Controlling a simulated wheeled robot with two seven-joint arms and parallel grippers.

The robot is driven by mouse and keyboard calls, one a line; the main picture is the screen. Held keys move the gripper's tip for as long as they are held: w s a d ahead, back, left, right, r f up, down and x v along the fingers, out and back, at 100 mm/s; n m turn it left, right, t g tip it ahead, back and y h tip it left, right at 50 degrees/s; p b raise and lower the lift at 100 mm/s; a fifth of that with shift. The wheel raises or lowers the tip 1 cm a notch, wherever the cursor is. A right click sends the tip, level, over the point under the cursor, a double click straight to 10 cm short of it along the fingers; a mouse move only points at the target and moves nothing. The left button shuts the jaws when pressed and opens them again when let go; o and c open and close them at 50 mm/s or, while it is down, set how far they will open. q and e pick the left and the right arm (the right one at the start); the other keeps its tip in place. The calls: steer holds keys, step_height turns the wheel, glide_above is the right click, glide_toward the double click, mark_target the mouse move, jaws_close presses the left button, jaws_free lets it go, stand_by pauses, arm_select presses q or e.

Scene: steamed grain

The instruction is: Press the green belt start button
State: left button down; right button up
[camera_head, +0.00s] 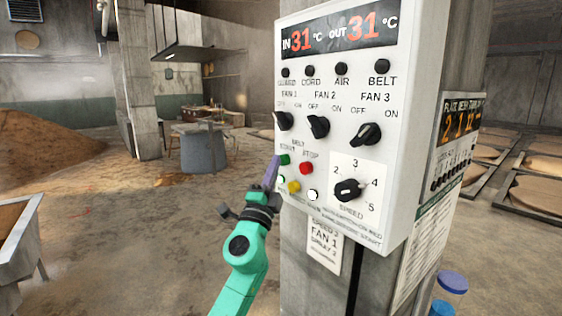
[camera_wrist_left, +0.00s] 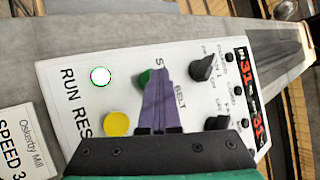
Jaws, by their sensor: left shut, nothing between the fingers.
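The green belt start button (camera_head: 284,160) is on the lower left of the white control panel (camera_head: 330,120), left of a red button (camera_head: 306,168). My left gripper (camera_head: 276,158) is shut and empty, its purple fingers pointing up at the panel's left edge. In the left wrist view the closed fingertips (camera_wrist_left: 161,72) partly cover the green button (camera_wrist_left: 145,77). I cannot tell whether they touch it. My right gripper is not in view.
A yellow button (camera_head: 294,187) and white buttons sit below the green one. Black knobs (camera_head: 318,126) are above, and a speed knob (camera_head: 347,190) is to the right. The panel hangs on a pillar. A metal bin (camera_head: 17,240) stands at left; a grain heap (camera_head: 50,143) lies behind it.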

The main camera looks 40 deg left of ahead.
arm_select(q)
steer(key=shift+s+a, duration=0.15)
steer(key=shift+s, duration=0.5)
steer(key=s, duration=0.1)
steer(key=s+a, duration=0.1)
steer(key=s, duration=0.1)
steer(key=s+p, duration=0.1)
steer(key=shift+s+a, duration=0.25)
steer(key=shift+s, duration=0.1)
stand_by(0.4)
